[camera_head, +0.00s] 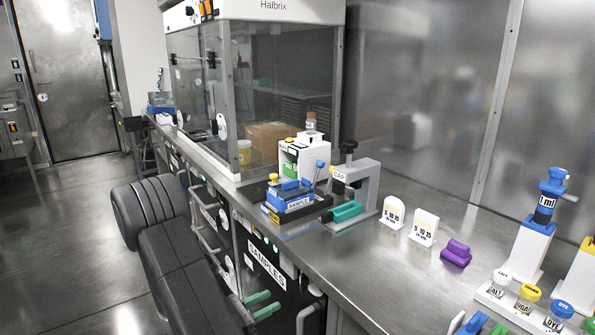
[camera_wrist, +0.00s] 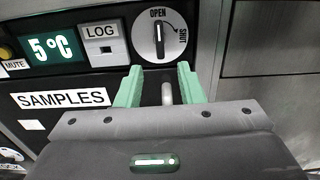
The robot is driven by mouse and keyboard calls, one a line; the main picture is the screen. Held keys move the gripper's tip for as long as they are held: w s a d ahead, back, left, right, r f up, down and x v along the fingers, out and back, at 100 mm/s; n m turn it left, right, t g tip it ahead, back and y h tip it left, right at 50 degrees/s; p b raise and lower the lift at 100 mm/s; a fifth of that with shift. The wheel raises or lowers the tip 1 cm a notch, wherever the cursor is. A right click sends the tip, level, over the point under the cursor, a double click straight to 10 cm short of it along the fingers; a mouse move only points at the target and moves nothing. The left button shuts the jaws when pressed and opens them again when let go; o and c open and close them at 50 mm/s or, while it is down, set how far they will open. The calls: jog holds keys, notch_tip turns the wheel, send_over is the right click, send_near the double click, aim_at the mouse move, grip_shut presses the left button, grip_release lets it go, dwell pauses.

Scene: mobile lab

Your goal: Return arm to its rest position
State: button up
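My gripper (camera_head: 258,303) is low in front of the bench's black cabinet front, below the SAMPLES label (camera_head: 266,263). In the wrist view my gripper (camera_wrist: 158,78) has its two green fingers spread apart, with a clear gap. A grey handle end (camera_wrist: 167,94) shows between the fingers, apart from both. Beyond the fingertips is a round dial (camera_wrist: 160,36) marked OPEN and SHUT, its pointer toward OPEN. The SAMPLES label also shows at the left in the wrist view (camera_wrist: 62,97). My dark arm runs down the left of the head view.
The steel bench (camera_head: 372,275) carries a SAMPLE block (camera_head: 290,198), a CAP press (camera_head: 364,190), a purple block (camera_head: 456,253) and labelled jars (camera_head: 526,298). A glass cabinet (camera_head: 275,85) stands behind. Grey handles (camera_head: 207,212) jut from the bench front. The floor (camera_head: 75,210) at left is clear.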

aim_at(300, 285)
jog(key=shift+b+x, duration=0.4)
jog(key=shift+x, duration=4.75)
jog(key=shift+a, duration=0.1)
jog(key=p+v, duration=0.1)
jog(key=v, duration=1.3)
jog(key=b+x, duration=0.1)
jog(key=x, duration=1.3)
jog(key=shift+d, duration=0.25)
jog(key=shift+a+f+m+b, duration=0.1)
jog(key=shift+f+m+b, duration=0.1)
jog(key=shift+m+b, duration=0.35)
jog(key=m+b, duration=0.2)
jog(key=m, duration=0.1)
jog(key=m+b, duration=0.2)
jog(key=m, duration=0.1)
jog(key=shift+r+m, duration=0.1)
jog(key=shift+m, duration=0.15)
jog(key=shift+r+m+b, duration=0.1)
jog(key=shift+m+b, duration=0.55)
jog(key=shift+m, duration=0.65)
